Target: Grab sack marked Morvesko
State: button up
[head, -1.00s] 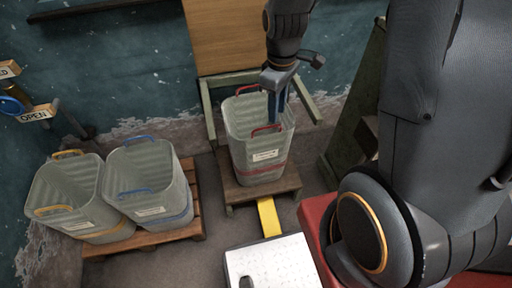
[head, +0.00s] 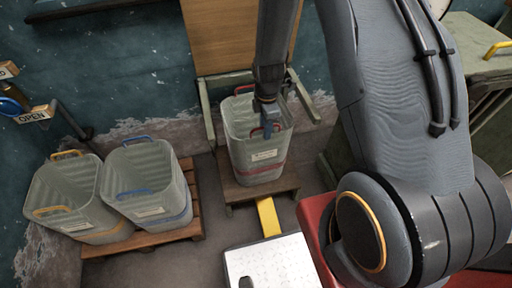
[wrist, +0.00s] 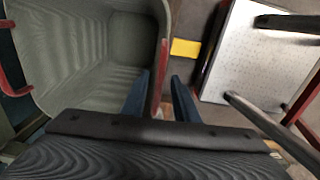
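No soft sack shows; a grey-green, ribbed sack-like bin (head: 250,158) with a red band, red handles and a white label (head: 264,155) stands on a small wooden platform. The label's print is too small to read. My gripper (head: 266,126) is at the bin's near red handle (head: 256,130). In the wrist view, my gripper's two blue fingers (wrist: 161,76) are apart, one on each side of the near red handle (wrist: 160,85), and do not appear closed on it. The bin's inside (wrist: 95,45) looks empty.
Two similar bins, one with yellow handles (head: 62,190) and one with blue handles (head: 168,180), stand on a wooden pallet (head: 150,240) at left. Their labels are unreadable. A white-topped step (head: 275,262) and a yellow strip (head: 267,217) lie in front. A wooden board leans behind.

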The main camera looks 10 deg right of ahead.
aim_at(256, 140)
jog(key=shift+f+p, duration=0.3)
jog(key=shift+f, duration=1.95)
jog(key=shift+c, duration=0.2)
grip_shut()
